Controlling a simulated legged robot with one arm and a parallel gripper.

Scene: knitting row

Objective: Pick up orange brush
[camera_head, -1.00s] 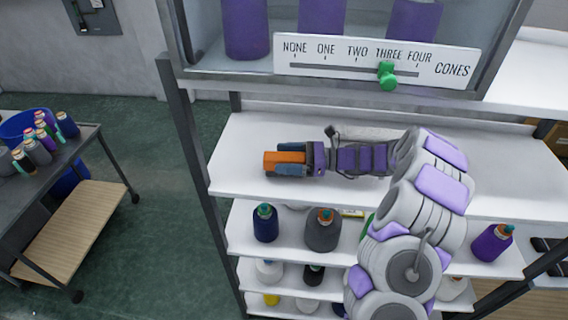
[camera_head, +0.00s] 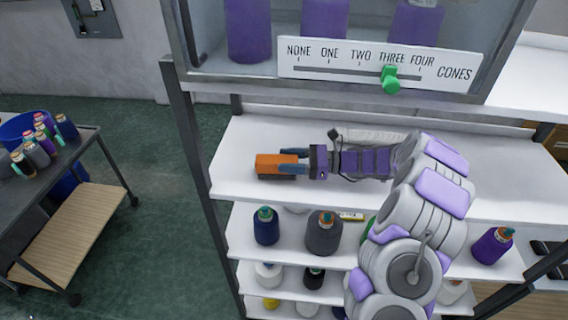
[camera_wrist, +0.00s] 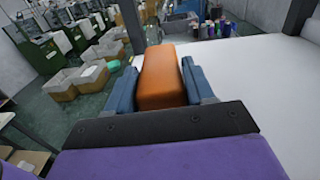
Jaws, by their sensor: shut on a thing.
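The orange brush (camera_head: 272,166) is a block-shaped orange body with a dark underside, near the left end of the white shelf (camera_head: 240,140). My gripper (camera_head: 287,162) is shut on it, with one blue finger along each side. In the wrist view the orange brush (camera_wrist: 160,77) lies between the two blue fingers of my gripper (camera_wrist: 160,88) and points away from me. Its near end is hidden by the dark palm edge. I cannot tell whether the brush touches the shelf or is slightly above it. Any bristles are hidden.
A sign with a green slider (camera_head: 390,80) hangs above the shelf. A pale ribbed object (camera_head: 372,136) lies behind my arm. Thread cones (camera_head: 324,232) stand on the shelf below. A dark cart (camera_head: 75,150) with cones is at left.

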